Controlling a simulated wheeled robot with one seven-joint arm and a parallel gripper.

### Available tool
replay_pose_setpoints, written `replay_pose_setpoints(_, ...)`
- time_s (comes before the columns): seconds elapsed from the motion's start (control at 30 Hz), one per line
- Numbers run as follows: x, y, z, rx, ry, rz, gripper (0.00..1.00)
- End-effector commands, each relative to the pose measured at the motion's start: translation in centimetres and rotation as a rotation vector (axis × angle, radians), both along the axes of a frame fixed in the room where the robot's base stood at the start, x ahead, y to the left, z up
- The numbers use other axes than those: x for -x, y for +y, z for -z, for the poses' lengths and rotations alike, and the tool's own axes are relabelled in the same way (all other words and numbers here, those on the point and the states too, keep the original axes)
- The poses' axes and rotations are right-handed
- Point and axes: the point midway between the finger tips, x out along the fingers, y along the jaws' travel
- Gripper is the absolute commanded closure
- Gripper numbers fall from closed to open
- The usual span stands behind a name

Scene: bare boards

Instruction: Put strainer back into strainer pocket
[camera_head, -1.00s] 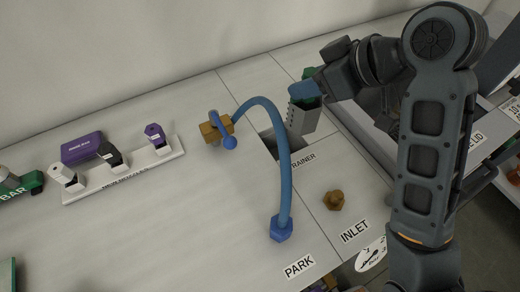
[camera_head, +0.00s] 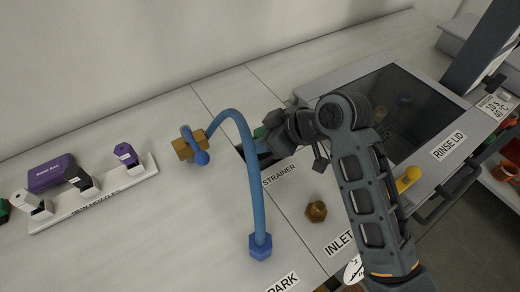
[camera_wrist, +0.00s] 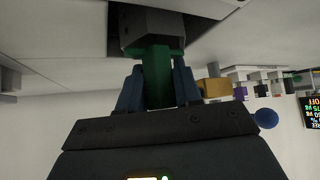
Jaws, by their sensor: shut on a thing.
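My gripper (camera_head: 262,143) is at the strainer pocket (camera_head: 240,152), the dark opening beside the STRAINER label. In the wrist view its two blue fingers (camera_wrist: 157,88) are shut on the green handle of the strainer (camera_wrist: 150,24). The strainer's grey body points into the dark pocket opening (camera_wrist: 117,42) there. It appears at least partly inside, but I cannot tell how deep. In the head view my gripper and arm hide most of the strainer, and only a bit of green shows.
A blue hose (camera_head: 245,170) arches close to the left of my gripper, near a brass valve (camera_head: 187,148). A brass fitting (camera_head: 316,211) sits by the INLET label. The rinse lid (camera_head: 445,125) with its yellow handle (camera_head: 408,178) is at the right. A white rack (camera_head: 100,196) stands at left.

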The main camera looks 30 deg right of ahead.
Motion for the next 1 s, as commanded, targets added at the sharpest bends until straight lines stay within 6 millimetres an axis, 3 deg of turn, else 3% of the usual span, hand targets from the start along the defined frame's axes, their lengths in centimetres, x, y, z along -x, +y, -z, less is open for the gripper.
replay_pose_setpoints(0.3, 0.0, 0.0, 3.6, 0.0, 0.0, 0.0, 1.0)
replay_pose_setpoints(0.73, 0.0, 0.0, 3.9, 0.0, 0.001, -0.001, 1.0)
replay_pose_setpoints(0.77, 0.0, 0.0, 3.8, 0.0, 0.001, -0.001, 0.63)
replay_pose_setpoints(0.83, 0.0, 0.0, 3.8, 0.0, 0.001, -0.001, 0.57)
replay_pose_setpoints(1.0, 0.0, 0.0, 3.8, 0.001, 0.001, 0.0, 0.56)
